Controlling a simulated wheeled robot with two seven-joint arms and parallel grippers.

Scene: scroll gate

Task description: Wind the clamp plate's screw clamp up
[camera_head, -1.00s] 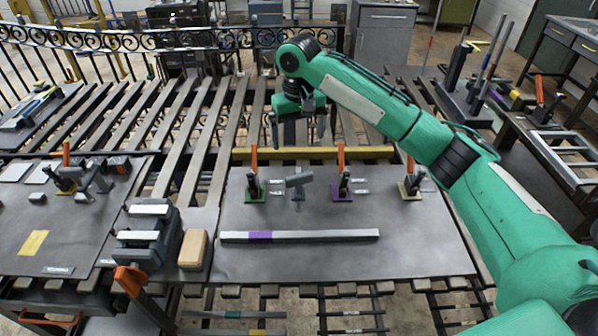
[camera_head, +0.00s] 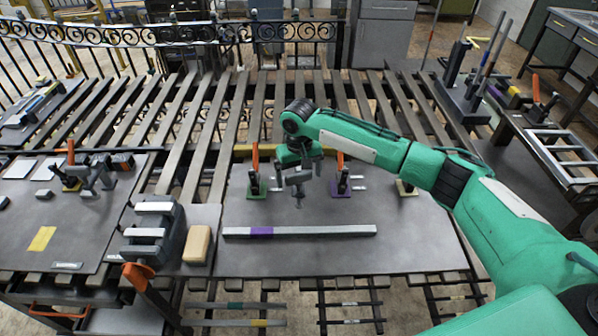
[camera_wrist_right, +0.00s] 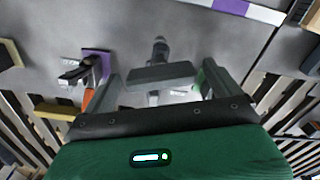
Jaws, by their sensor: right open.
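The clamp plate (camera_head: 420,250) is a flat grey plate on the slatted bench. Its screw clamp (camera_head: 297,179) stands near the plate's back edge, between two toggle clamps. It has a grey crossbar on top and a dark spindle below. My right gripper (camera_head: 299,168) points down just over it. Whether the fingers reach down to the bar's height is hard to tell. My left gripper is not in view.
Orange-handled toggle clamps with a green base (camera_head: 256,190) and a purple base (camera_head: 340,190) stand close on either side. A grey bar with a purple band (camera_head: 300,231) lies in front. A vise (camera_head: 152,230) and tan block (camera_head: 197,244) are left.

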